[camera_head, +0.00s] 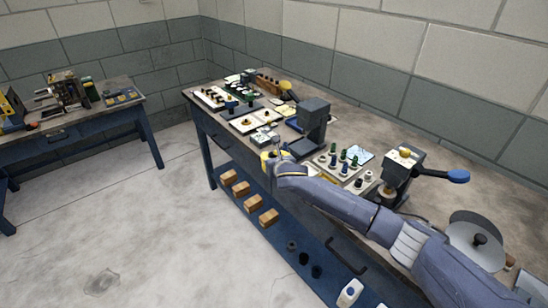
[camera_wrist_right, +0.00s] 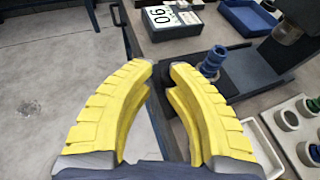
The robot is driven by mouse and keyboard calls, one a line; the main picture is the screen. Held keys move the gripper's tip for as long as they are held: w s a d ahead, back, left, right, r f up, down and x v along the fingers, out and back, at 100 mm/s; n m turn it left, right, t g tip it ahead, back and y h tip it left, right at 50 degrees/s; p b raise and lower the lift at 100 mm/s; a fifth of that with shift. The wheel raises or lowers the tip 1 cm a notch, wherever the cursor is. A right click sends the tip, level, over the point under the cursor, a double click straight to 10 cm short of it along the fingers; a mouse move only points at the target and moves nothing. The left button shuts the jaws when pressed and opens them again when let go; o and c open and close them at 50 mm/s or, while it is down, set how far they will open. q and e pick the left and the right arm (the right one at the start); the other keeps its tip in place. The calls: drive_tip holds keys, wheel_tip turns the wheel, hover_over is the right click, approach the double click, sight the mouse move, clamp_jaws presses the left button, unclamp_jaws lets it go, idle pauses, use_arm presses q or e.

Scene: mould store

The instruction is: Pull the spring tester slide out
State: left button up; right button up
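The device I take for the spring tester has a dark upright head (camera_head: 313,115) standing on the bench. In the right wrist view its dark base plate (camera_wrist_right: 245,75) carries a blue ribbed piece (camera_wrist_right: 211,62), with a dark column at the upper right. I cannot make out the slide clearly; a dark part shows partly between and behind my yellow fingers. My right gripper (camera_wrist_right: 161,70) is at the bench's front edge, fingers apart with a narrow gap. It also shows in the head view (camera_head: 272,156), beside the tester's front. My left gripper is out of view.
A numbered display box (camera_wrist_right: 170,20) stands behind the fingers. A tray of coloured pieces (camera_head: 340,166) and a blue-handled press (camera_head: 404,170) stand to the right. Wooden blocks (camera_head: 252,203) lie on the lower shelf. The floor in front is clear.

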drive_tip(key=o, duration=0.6)
drive_tip(key=shift+w+r, duration=0.2)
drive_tip(key=shift+r, duration=0.35)
drive_tip(key=shift+o, duration=0.3)
drive_tip(key=shift+f, duration=0.2)
drive_tip(key=shift+s+d, duration=0.2)
drive_tip(key=shift+s, duration=0.15)
drive_tip(key=v, duration=1.1)
drive_tip(key=shift+s, duration=0.15)
